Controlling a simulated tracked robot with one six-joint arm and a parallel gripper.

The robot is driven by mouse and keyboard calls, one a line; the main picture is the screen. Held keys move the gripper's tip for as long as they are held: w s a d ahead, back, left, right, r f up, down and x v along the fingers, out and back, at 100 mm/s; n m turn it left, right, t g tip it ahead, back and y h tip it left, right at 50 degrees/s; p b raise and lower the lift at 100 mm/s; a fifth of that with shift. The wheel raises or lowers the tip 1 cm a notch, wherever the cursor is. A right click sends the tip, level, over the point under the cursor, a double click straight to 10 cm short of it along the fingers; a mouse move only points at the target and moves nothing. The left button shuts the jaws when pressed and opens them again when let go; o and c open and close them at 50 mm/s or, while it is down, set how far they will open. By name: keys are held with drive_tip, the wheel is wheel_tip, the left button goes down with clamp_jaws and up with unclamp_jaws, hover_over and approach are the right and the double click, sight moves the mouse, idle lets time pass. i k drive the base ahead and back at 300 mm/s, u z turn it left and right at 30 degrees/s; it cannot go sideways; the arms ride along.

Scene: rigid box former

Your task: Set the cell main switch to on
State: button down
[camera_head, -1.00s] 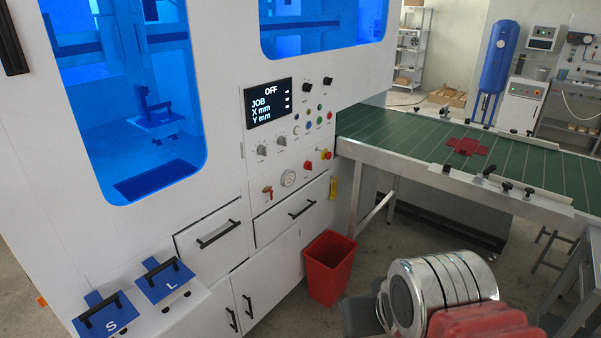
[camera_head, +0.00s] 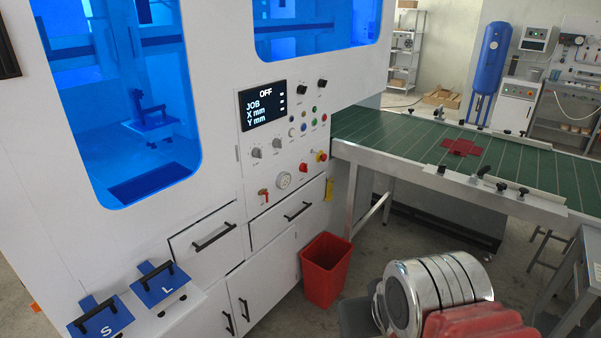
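The white box-forming cell fills the left and middle of the head view. Its control panel carries a black display (camera_head: 264,105) that reads OFF, JOB, X mm, Y mm. Below are two grey rotary knobs (camera_head: 257,153), several small coloured buttons, a red knob (camera_head: 303,168) and a red-and-yellow rotary switch (camera_head: 321,156). I cannot tell for sure which one is the main switch, and the handle positions are too small to read. A round gauge (camera_head: 284,180) and a red-handled valve (camera_head: 263,195) sit lower. My gripper is not in view.
A red bin (camera_head: 325,270) stands on the floor in front of the cell below the panel. A green conveyor table (camera_head: 390,130) with a red cross-shaped blank (camera_head: 461,147) extends right. Blue plates marked S (camera_head: 101,318) and L (camera_head: 160,284) sit front left. Drawers and cabinet doors are shut.

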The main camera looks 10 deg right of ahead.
sight(303, 167)
drive_tip(key=u, duration=0.1)
drive_tip(key=i, duration=1.25)
drive_tip(key=u, duration=0.55)
drive_tip(key=i, duration=0.6)
drive_tip(key=u, duration=0.3)
